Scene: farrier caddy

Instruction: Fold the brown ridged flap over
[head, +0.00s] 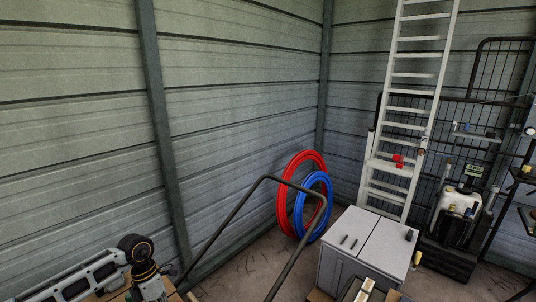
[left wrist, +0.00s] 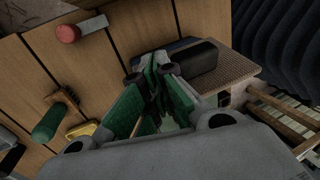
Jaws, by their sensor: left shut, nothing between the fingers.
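A brown flap with a fine ridged surface (left wrist: 228,76) shows in the left wrist view, right of the middle. A dark rounded roll (left wrist: 190,62) lies along its left side. My left gripper (left wrist: 158,84) has green-padded fingers closed together with nothing between them. Its tips appear close to the left end of the dark roll; whether they touch it I cannot tell. The gripper's fingers and body hide part of the surface below the flap. In the head view my left arm shows at the bottom left, but its fingertips and the flap are not visible. My right gripper is in neither view.
A wooden plank surface (left wrist: 105,62) carries a red-capped object (left wrist: 68,33), a green-handled brush (left wrist: 50,120) and a yellow item (left wrist: 82,130). In the head view a dark bar frame (head: 240,210) rises beside a grey cabinet (head: 362,244); red (head: 283,195) and blue (head: 302,215) hoses stand behind.

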